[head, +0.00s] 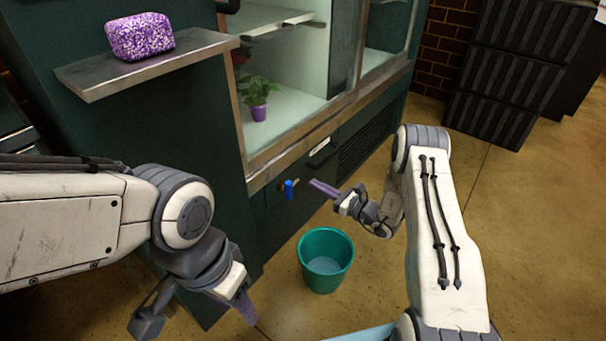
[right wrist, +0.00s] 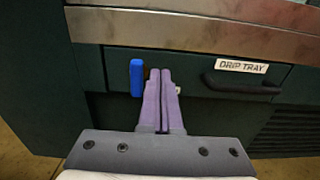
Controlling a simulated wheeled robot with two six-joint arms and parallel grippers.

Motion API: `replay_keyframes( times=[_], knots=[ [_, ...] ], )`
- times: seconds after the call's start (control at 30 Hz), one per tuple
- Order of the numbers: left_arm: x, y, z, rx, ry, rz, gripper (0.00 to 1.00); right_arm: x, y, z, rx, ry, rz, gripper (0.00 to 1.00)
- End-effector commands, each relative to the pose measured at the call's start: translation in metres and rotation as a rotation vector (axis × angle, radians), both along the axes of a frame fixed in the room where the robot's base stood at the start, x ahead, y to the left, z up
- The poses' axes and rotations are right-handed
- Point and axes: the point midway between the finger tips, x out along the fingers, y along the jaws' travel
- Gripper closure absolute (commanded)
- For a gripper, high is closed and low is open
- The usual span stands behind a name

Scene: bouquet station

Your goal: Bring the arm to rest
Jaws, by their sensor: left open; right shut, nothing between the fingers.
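My right gripper (head: 322,188) reaches toward the dark green cabinet front. In the right wrist view its purple fingers (right wrist: 161,80) are shut together with nothing between them. A blue tap handle (head: 290,189) sits on the cabinet front just left of the fingertips, and it also shows in the right wrist view (right wrist: 137,77). I cannot tell whether the fingers touch it. My left gripper (head: 196,308) is open and empty, low at the left, pointing down over the floor.
A teal bucket (head: 318,283) stands on the floor below the tap. A drawer labelled DRIP TRAY (right wrist: 241,66) is right of the tap. A steel shelf (head: 165,65) holds a purple speckled block (head: 140,36). A potted plant (head: 258,112) stands in the glass cabinet. Black crates (head: 515,75) stand behind.

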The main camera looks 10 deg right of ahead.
Motion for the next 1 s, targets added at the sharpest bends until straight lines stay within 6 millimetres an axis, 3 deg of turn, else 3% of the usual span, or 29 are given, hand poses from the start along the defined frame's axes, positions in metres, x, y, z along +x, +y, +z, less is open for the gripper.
replay_keyframes(
  times=[0.23,0.57,0.67,0.77,0.87,1.0],
  knots=[
    [0.0,0.0,0.016,0.0,0.0,0.0,0.5,-0.032,-0.024,0.001,0.001,0.002,0.004,1.0],
    [0.0,0.0,0.018,0.001,0.001,0.0,0.5,-0.041,-0.026,0.003,-0.004,-0.002,0.022,1.0],
    [0.0,0.0,0.019,0.001,0.001,0.0,0.5,-0.043,-0.003,0.019,-0.03,-0.012,0.107,1.0],
    [0.0,0.0,0.02,0.0,0.0,0.0,0.5,-0.054,0.044,0.049,-0.092,-0.034,0.287,1.0],
    [0.0,0.0,0.022,0.0,0.0,0.0,0.5,-0.085,0.104,0.086,-0.193,-0.071,0.538,1.0],
    [0.0,0.0,0.024,0.0,0.0,0.0,0.5,-0.155,0.173,0.13,-0.38,-0.154,0.917,1.0]
  ],
)
